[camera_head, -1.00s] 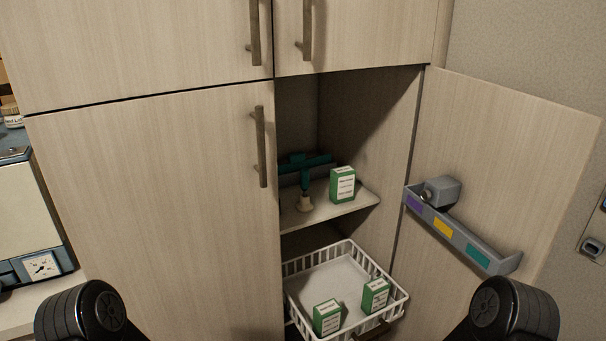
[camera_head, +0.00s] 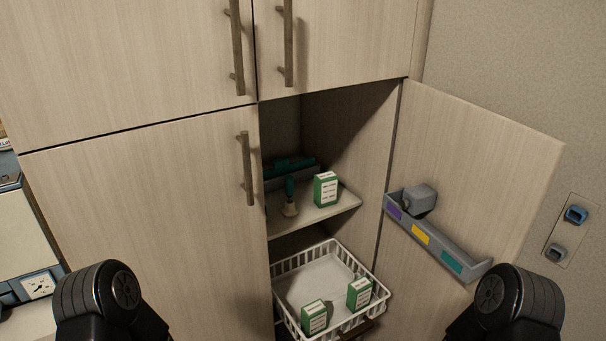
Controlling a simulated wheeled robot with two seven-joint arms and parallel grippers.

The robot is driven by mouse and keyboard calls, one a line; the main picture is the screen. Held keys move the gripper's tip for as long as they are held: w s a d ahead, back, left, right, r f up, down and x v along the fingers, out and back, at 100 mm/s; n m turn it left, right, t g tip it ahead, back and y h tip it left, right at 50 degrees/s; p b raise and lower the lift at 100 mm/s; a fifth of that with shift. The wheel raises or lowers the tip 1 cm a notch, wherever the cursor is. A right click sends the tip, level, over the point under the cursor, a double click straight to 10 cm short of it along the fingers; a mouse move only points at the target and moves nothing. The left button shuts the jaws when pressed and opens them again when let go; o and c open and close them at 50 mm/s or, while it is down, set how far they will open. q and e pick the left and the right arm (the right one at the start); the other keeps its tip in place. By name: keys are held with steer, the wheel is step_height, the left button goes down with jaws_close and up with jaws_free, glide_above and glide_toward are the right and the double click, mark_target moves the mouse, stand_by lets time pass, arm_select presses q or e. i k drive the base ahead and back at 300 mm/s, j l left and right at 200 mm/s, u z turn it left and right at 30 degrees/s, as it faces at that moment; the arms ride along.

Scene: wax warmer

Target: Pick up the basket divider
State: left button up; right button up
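A white wire basket (camera_head: 283,301) sits low in the open cabinet, with two green-and-white boxes, one on the left (camera_head: 314,318) and one on the right (camera_head: 359,294). I cannot make out a piece that is clearly a basket divider. A dark teal item (camera_head: 291,164) lies at the back of the shelf above and might be it, but I cannot tell. A small pale-based item with a teal handle (camera_head: 290,195) stands in front of it. Neither gripper is in view; only dark rounded parts of my two arms show at the bottom left and bottom right.
A shelf (camera_head: 322,213) above the basket holds another green box (camera_head: 325,189). The open door (camera_head: 485,165) on the right carries a grey rack (camera_head: 430,238) with coloured labels and a grey item (camera_head: 419,200). The closed left door (camera_head: 140,215) has a bar handle (camera_head: 247,168).

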mark_target(282, 165)
steer(key=z, duration=1)
steer(key=i, duration=0.45)
